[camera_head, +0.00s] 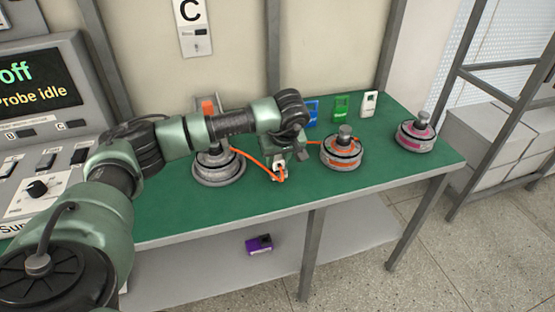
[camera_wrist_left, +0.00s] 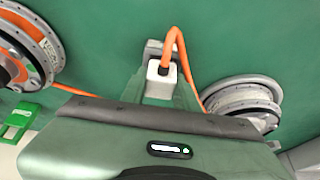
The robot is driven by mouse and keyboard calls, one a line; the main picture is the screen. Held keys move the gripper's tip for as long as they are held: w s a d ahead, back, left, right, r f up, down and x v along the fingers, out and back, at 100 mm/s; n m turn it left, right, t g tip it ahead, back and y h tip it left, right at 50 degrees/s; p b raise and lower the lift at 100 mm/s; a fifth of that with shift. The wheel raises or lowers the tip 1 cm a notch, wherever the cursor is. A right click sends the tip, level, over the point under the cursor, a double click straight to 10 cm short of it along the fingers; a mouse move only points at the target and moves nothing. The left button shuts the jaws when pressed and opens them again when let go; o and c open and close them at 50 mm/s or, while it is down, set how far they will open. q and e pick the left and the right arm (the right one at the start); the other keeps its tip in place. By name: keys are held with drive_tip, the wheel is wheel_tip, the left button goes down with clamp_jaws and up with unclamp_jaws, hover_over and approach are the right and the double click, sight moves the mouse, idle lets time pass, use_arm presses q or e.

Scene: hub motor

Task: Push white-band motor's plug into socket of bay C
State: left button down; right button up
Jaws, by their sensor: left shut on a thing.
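The motor with a pale, whitish-grey band (camera_head: 218,170) stands on the green bench at the left, partly behind my left arm; it also shows at the right in the wrist view (camera_wrist_left: 243,97). My left gripper (camera_head: 279,167) is low over the bench, right of this motor. It is shut on a white plug (camera_wrist_left: 163,72) with an orange cable (camera_wrist_left: 181,48), which loops toward the pale-band motor. The plug also shows in the head view (camera_head: 279,164). A letter C sign (camera_head: 189,12) is on the back wall, above the motor. I cannot clearly make out bay C's socket. My right gripper is out of view.
An orange-band motor (camera_head: 342,152) with its own orange cable stands close right of my gripper. A pink-band motor (camera_head: 416,136) is farther right. Blue, green (camera_head: 341,106) and white (camera_head: 369,103) tags stand behind. A console (camera_head: 40,90) is at left. A purple item (camera_head: 259,244) lies below.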

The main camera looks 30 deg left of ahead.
use_arm(q)
drive_tip(key=shift+f, duration=0.15)
idle(0.8)
drive_tip(key=c, duration=1)
unclamp_jaws()
drive_tip(key=shift+o, duration=0.2)
drive_tip(key=v, duration=0.7)
drive_tip(key=shift+r+b, duration=0.3)
drive_tip(key=shift+s+d, duration=0.1)
